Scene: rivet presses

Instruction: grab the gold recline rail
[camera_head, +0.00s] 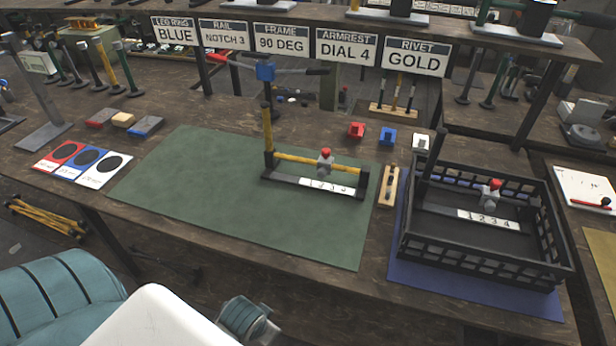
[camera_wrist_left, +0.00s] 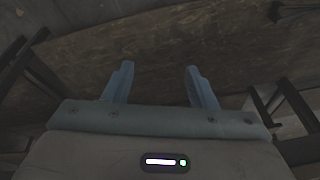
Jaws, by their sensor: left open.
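A gold rail (camera_head: 300,160) lies across a dark stand on the green mat, its ends at dark end posts. A grey slider with a red knob (camera_head: 325,161) sits on it, above a white numbered strip (camera_head: 326,187). A gold upright post (camera_head: 267,130) rises at the stand's left end. My left gripper (camera_wrist_left: 160,82) is open and empty in the left wrist view, with a brown wooden surface beyond its fingers. Neither the rail nor the stand shows in that view.
The green mat (camera_head: 190,190) is clear left of the stand. A black crate (camera_head: 485,262) on a blue mat holds another stand with a numbered strip. Red, blue and white blocks stand behind. A sign reads "RIVET GOLD" (camera_head: 415,57). The wooden table's front edge lies nearest me.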

